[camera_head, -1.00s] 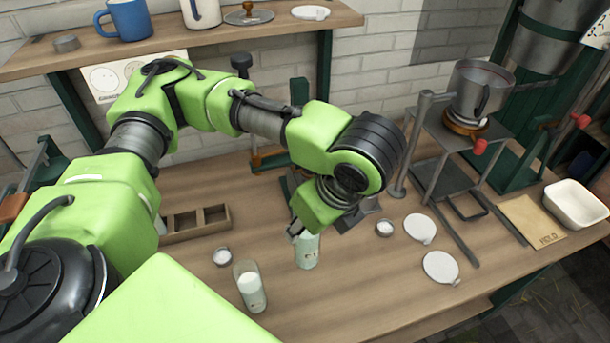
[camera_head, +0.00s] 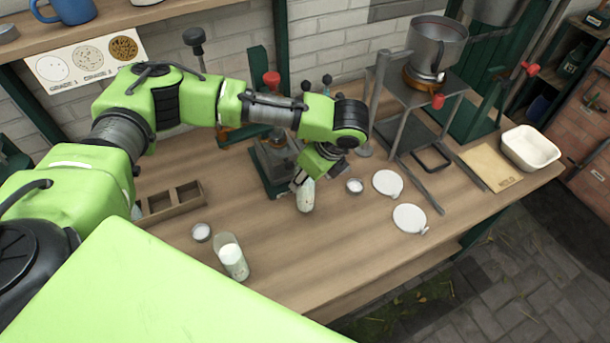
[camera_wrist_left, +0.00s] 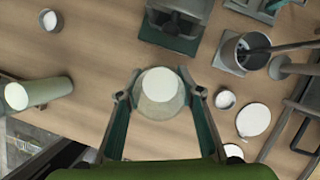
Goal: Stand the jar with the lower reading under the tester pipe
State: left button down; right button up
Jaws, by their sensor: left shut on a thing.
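My left gripper (camera_head: 303,181) is shut on a pale glass jar (camera_head: 305,196), which looks slightly tilted. In the left wrist view, the jar (camera_wrist_left: 160,92) shows its white top between the two fingers. A second jar (camera_head: 232,258) with white contents stands at the front of the table, left of the held jar. I cannot read a reading on either jar. I cannot make out the tester pipe for certain. My right gripper is not in view.
A small round cup (camera_head: 355,186) and two white discs (camera_head: 387,183) lie right of the held jar. Another small cup (camera_head: 201,232) and a wooden compartment tray (camera_head: 170,200) are at left. A metal can stand (camera_head: 435,60) and white tub (camera_head: 530,148) are farther right. The front table middle is clear.

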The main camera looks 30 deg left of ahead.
pick_arm(q)
jog(key=shift+f, duration=0.5)
jog(key=c, duration=1.4)
grip_release()
jog(key=shift+f, duration=0.1)
